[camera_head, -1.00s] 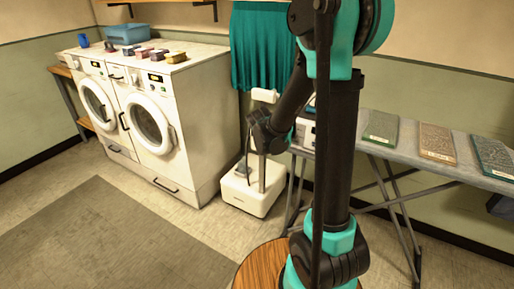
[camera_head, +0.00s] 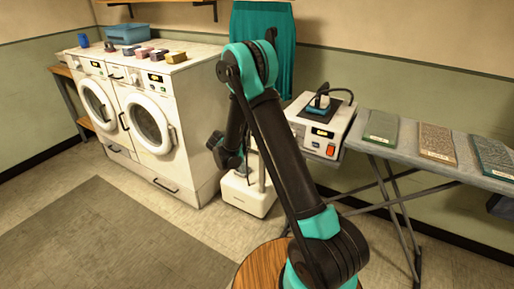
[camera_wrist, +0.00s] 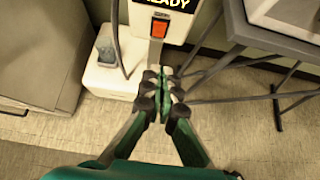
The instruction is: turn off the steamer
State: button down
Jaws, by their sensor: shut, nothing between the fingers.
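The steamer stands on the floor, and its white base (camera_head: 247,193) shows in the head view behind my arm. In the wrist view its white upright box is at the top, with a lit display (camera_wrist: 174,3) whose visible letters read "EADY". An orange-red switch (camera_wrist: 159,27) sits just below the display. The steamer base (camera_wrist: 110,76) is at the upper left there. My gripper (camera_wrist: 165,75) is shut and empty, its tips below the switch in the picture. I cannot tell the gap in depth. In the head view my arm hides most of the steamer's upper part.
An ironing board (camera_head: 408,151) on the right carries a white iron station (camera_head: 320,127) with its own red switch (camera_head: 331,150), and several folded cloths. Washing machines (camera_head: 150,130) stand left of the steamer. A teal curtain (camera_head: 285,55) hangs behind. The floor at left is clear.

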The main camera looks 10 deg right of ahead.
jog(key=shift+w+a+f, duration=0.15)
jog(key=shift+f, duration=0.05)
dwell(0.3)
jog(key=shift+w+d+r+x, duration=0.2)
jog(key=shift+r+x, duration=0.15)
jog(key=shift+x, duration=1.8)
jog(key=shift+w+d+r+x, duration=0.2)
jog(key=shift+r+x, duration=0.2)
jog(key=shift+x, duration=1.7)
jog(key=shift+w+d+r+x, duration=0.25)
jog(key=shift+r+x, duration=0.1)
jog(key=shift+x, duration=1.8)
